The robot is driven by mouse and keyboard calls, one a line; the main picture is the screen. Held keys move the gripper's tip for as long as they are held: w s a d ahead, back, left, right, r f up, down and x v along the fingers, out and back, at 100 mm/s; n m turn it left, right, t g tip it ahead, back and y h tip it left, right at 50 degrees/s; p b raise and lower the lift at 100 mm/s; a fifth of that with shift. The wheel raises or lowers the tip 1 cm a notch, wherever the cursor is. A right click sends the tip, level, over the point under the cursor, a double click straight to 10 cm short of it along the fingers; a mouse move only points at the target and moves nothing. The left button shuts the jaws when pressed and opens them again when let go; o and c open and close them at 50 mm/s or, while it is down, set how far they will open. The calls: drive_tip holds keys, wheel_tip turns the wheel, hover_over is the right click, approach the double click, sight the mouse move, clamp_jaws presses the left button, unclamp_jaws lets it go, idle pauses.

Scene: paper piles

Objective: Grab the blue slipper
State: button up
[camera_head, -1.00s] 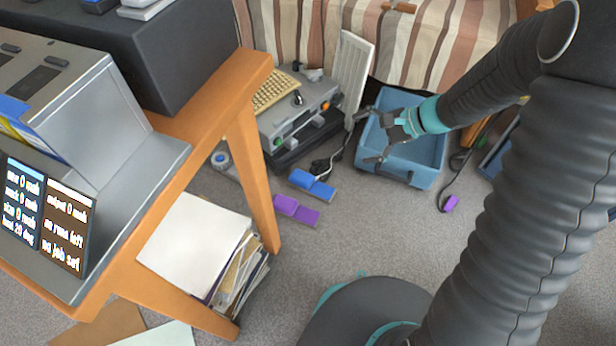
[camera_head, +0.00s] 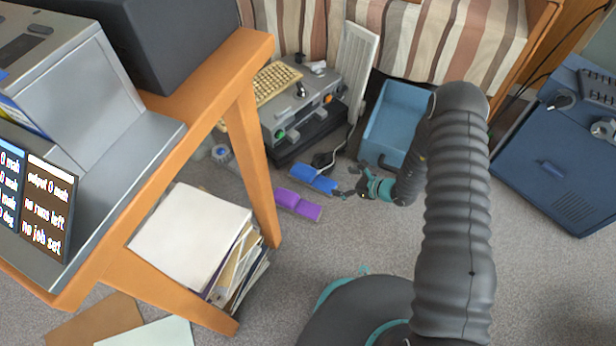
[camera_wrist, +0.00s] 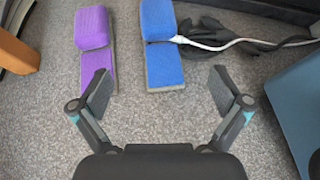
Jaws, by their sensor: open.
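The blue slipper (camera_head: 314,178) lies on the grey carpet beside the grey machine. In the wrist view the blue slipper (camera_wrist: 162,50) is just ahead of my gripper (camera_wrist: 160,90), with its near end between the spread fingertips but beyond them. My gripper (camera_head: 350,187) is open and empty, just right of the slipper in the head view. I cannot tell its exact height above the floor. A purple slipper (camera_head: 298,204) lies to the left of the blue one, and it also shows in the wrist view (camera_wrist: 93,45), ahead of my left finger.
A white cable (camera_wrist: 222,44) and a dark strap lie against the right side of the blue slipper. A blue bin (camera_head: 388,130) stands behind my gripper. The wooden table leg (camera_head: 258,160) and a paper pile (camera_head: 200,235) stand left. Carpet in front is clear.

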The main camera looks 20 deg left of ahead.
approach(314, 175)
drive_tip(key=x, duration=0.4)
drive_tip(key=shift+w+a+f+b, duration=0.15)
drive_tip(key=shift+a+f+b, duration=0.05)
drive_tip(key=shift+f+b, duration=0.2)
drive_tip(key=shift+b+x, duration=0.35)
drive_tip(key=shift+x, duration=2.45)
drive_tip(key=shift+a+r, duration=0.1)
drive_tip(key=shift+r, duration=0.1)
drive_tip(key=c, duration=1.3)
